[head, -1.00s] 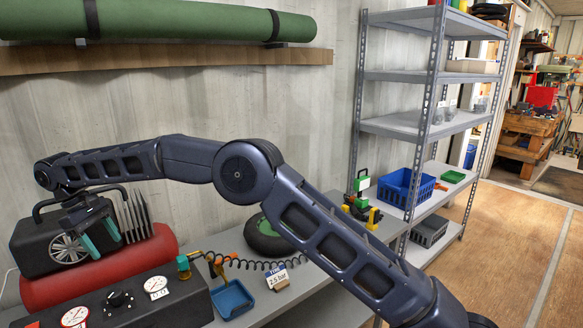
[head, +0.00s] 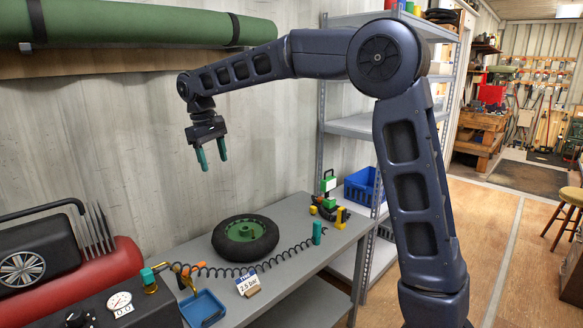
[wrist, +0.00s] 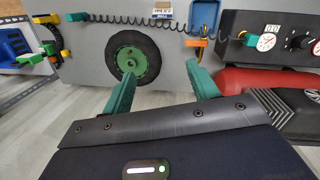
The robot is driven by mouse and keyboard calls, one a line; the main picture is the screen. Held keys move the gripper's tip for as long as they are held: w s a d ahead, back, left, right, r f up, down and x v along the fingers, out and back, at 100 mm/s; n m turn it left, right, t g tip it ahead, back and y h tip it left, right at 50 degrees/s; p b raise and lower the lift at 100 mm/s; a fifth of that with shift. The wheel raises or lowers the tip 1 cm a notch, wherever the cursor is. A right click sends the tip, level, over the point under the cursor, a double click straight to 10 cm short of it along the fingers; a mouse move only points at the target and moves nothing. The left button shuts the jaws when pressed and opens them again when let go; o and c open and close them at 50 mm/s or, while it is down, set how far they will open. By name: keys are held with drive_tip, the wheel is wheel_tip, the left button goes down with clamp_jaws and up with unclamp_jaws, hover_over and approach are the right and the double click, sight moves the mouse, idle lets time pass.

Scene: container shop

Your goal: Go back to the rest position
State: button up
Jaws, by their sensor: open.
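My gripper (head: 211,157) hangs in the air above the grey bench, left of the wheel, with its two green fingers pointing down. The fingers are apart with nothing between them. The gripper also shows in the wrist view (wrist: 163,88), with the bench beyond the fingertips. My arm is raised and bent, its elbow high in the head view.
A black-tyred wheel with a green hub (head: 246,239) lies on the bench (head: 300,262). A blue tray (head: 203,308), a coiled hose (head: 285,254) and a pressure card (head: 247,284) are near it. A compressor (head: 40,255) stands left. A blue crate (head: 362,186) sits on the shelving right.

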drive_tip(key=s+d+r+m+t+y, duration=0.15)
drive_tip(key=d+m, duration=0.45)
drive_tip(key=d, duration=2.6)
drive_tip(key=s+d+f+m+t, duration=0.1)
drive_tip(key=s+d+f+m, duration=0.1)
drive_tip(key=s+d+f, duration=0.3)
drive_tip(key=s+d+f+m+t, duration=0.1)
drive_tip(key=s+d+f+m, duration=0.2)
drive_tip(key=s+d, duration=0.7)
drive_tip(key=shift+d+f, duration=0.85)
drive_tip(key=shift+d, duration=1.2)
drive_tip(key=shift+t, duration=0.25)
